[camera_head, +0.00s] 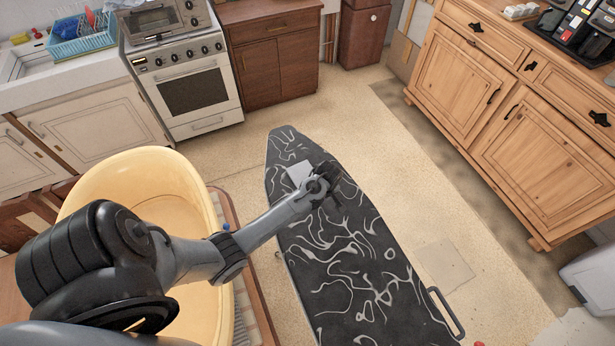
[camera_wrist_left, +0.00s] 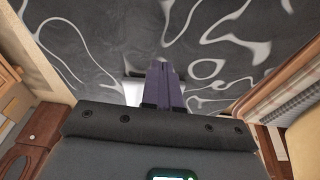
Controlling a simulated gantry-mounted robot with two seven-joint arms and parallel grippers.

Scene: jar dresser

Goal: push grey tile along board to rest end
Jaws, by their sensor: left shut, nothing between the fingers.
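The board (camera_head: 340,262) is an ironing board with a black cover and pale swirls, running from its narrow tip at the top to its wider end at the bottom. The grey tile (camera_head: 299,171) lies flat on it near the narrow tip. My left gripper (camera_head: 333,178) is just right of the tile, low over the board; I cannot tell if it touches. In the left wrist view the fingers (camera_wrist_left: 163,72) are shut with nothing between them, and a pale part of the tile (camera_wrist_left: 133,93) shows beside them, mostly hidden. My right gripper is not in view.
A metal rest loop (camera_head: 446,312) sticks out at the board's lower right. A yellow chair (camera_head: 130,180) stands left of the board, under my left arm. A wooden cabinet (camera_head: 480,100) stands at the right, and a stove (camera_head: 190,85) at the back. Open floor surrounds the narrow tip.

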